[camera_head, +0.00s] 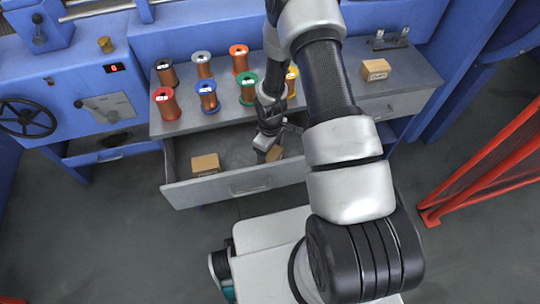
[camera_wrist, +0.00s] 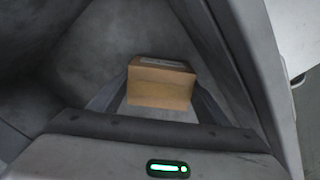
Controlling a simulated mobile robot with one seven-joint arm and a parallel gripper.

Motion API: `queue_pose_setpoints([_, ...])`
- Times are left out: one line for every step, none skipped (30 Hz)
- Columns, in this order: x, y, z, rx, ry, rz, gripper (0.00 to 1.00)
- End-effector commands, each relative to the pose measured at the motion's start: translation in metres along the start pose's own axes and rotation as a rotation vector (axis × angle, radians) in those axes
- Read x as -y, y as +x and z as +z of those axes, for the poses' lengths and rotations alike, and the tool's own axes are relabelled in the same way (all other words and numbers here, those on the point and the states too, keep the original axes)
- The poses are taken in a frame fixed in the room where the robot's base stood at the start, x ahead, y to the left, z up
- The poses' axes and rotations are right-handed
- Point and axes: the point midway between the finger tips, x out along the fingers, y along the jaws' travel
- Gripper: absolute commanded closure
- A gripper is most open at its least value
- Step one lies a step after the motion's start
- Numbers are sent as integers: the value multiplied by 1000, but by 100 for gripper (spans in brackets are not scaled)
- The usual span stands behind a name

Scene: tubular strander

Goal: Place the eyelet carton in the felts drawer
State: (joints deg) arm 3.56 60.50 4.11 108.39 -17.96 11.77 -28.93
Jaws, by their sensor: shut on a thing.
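My gripper (camera_head: 268,153) reaches down inside the open drawer (camera_head: 250,187) under the bench, in its right part. It is shut on a small brown carton (camera_head: 276,154). In the wrist view the carton (camera_wrist: 160,86) sits between the two fingers, with grey drawer walls around it. Whether it touches the drawer floor I cannot tell. Its label is too unclear to read, and so is any marking on the drawer. My arm and gripper hide part of the drawer and of the carton.
Another brown carton (camera_head: 206,165) stands in the drawer's left part. A labelled carton (camera_head: 375,70) is on the bench top (camera_head: 425,80) at right. Several wire spools (camera_head: 208,97) stand on the bench above the drawer. A red frame (camera_head: 480,165) stands at far right.

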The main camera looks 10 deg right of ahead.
Motion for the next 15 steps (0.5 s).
queue_pose_setpoints([-1,0,-1,-2,0,2,61])
queue_pose_setpoints([-1,-1,-1,-2,0,2,61])
queue_pose_setpoints([-1,-1,-1,-2,0,2,61])
queue_pose_setpoints([-1,-1,-1,-2,0,2,61])
queue_pose_setpoints([-1,-1,-1,-2,0,1,61])
queue_pose_setpoints([-1,-1,-1,-2,0,1,61])
queue_pose_setpoints([0,0,-1,-1,0,1,61])
queue_pose_setpoints([0,2,-1,-1,0,1,61])
queue_pose_setpoints([0,3,-1,-1,0,1,61])
queue_pose_setpoints([0,4,-1,-1,0,1,61])
queue_pose_setpoints([0,3,0,-1,0,1,26])
queue_pose_setpoints([0,3,0,-1,0,1,20])
queue_pose_setpoints([0,3,0,-1,0,0,15])
queue_pose_setpoints([0,3,0,-1,0,0,11])
queue_pose_setpoints([0,3,0,-1,0,0,11])
